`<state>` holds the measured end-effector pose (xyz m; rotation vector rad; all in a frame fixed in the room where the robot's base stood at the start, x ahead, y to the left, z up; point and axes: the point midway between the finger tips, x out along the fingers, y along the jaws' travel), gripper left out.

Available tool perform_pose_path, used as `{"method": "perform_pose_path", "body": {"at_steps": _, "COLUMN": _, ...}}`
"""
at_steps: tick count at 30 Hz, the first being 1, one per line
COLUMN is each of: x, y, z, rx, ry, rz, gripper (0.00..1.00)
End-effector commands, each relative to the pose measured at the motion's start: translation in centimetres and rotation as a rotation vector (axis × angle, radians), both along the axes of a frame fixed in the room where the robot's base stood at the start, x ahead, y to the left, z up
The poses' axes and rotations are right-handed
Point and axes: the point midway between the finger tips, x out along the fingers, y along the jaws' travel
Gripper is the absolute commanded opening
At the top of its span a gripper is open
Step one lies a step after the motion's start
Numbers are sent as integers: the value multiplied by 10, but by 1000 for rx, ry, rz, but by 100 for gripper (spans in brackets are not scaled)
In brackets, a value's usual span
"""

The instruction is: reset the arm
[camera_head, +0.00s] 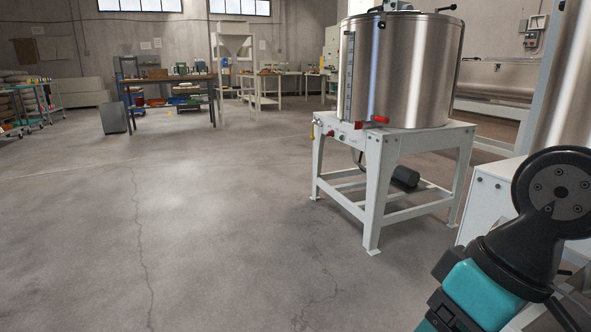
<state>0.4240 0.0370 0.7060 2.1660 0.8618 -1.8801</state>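Part of my arm (490,275) shows at the lower right, with a teal link and a black round joint. It stands in front of a white cabinet or stand at the right edge. My gripper is not visible in this view, so its opening and anything in it cannot be seen.
A steel agitator tank (415,75) stands on a white frame (375,185) right of centre, close to my arm. A workbench (165,80) and shelves stand at the back. A grey bin (114,117) is on the floor. The concrete floor (190,220) at left and centre is clear.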

Motion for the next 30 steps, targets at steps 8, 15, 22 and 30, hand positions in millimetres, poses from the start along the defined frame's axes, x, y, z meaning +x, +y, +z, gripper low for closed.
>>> {"method": "perform_pose_path", "body": {"at_steps": 8, "x": -26, "y": 9, "z": 95, "rx": 33, "ry": 20, "rz": 103, "gripper": 69}}
{"method": "perform_pose_path", "body": {"at_steps": 15, "x": -25, "y": 9, "z": 187, "rx": 34, "ry": 19, "rz": 100, "gripper": 69}}
{"method": "perform_pose_path", "body": {"at_steps": 22, "x": -25, "y": 9, "z": 276, "rx": 33, "ry": 19, "rz": 99, "gripper": 69}}
{"method": "perform_pose_path", "body": {"at_steps": 30, "x": -24, "y": 9, "z": 366, "rx": 33, "ry": 19, "rz": 99, "gripper": 69}}
